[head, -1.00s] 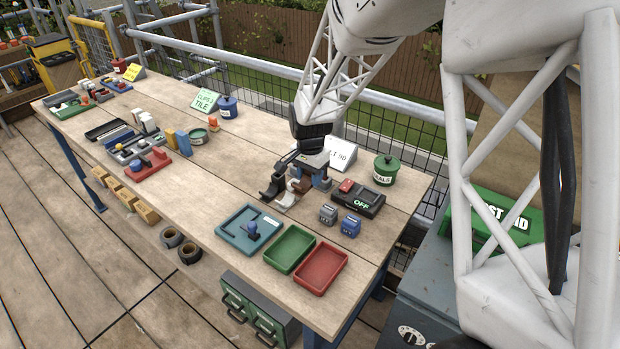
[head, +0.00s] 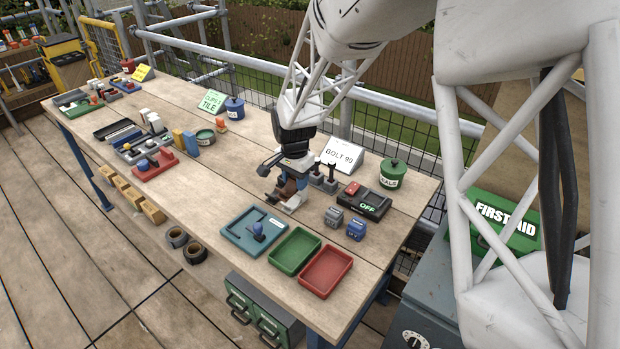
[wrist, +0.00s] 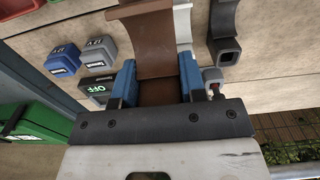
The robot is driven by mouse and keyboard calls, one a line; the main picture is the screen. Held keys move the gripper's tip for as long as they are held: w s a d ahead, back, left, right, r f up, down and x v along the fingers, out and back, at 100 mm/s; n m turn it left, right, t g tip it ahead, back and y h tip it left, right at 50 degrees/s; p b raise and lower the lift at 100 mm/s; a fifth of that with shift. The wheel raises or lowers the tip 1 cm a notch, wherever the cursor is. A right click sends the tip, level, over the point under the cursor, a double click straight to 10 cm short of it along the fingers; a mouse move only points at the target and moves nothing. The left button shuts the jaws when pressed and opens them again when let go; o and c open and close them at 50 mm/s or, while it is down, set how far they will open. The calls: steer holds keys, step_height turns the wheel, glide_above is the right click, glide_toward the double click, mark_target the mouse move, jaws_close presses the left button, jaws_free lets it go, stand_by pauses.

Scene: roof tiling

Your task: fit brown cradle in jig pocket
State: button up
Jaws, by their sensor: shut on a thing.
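My gripper (wrist: 157,85) is shut on the brown cradle (wrist: 155,40), a curved piece that sits between its two blue fingers in the wrist view. In the head view the brown cradle (head: 284,188) shows only partly below my wrist, over the middle of the bench. A white curved piece (head: 292,205) lies close by it, and a dark curved piece (wrist: 224,22) stands to its right in the wrist view. A teal tray (head: 234,230) with recessed shapes and a blue knob lies in front; I cannot tell whether it is the jig. The cradle's underside is hidden.
Green (head: 295,250) and red (head: 325,271) trays lie at the bench's front right. Bare wood lies left of the gripper.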

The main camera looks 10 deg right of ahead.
glide_above(252, 219)
steer(key=shift+w+a+r, duration=0.1)
steer(key=shift+r, duration=0.15)
steer(key=shift+f, duration=0.25)
stand_by(0.4)
steer(key=shift+f, duration=3.6)
steer(key=shift+f, duration=0.65)
steer(key=o, duration=1)
steer(key=shift+o, duration=0.2)
steer(key=shift+f, duration=0.1)
step_height(252, 219, up, 7)
steer(key=shift+r, duration=0.2)
stand_by(0.5)
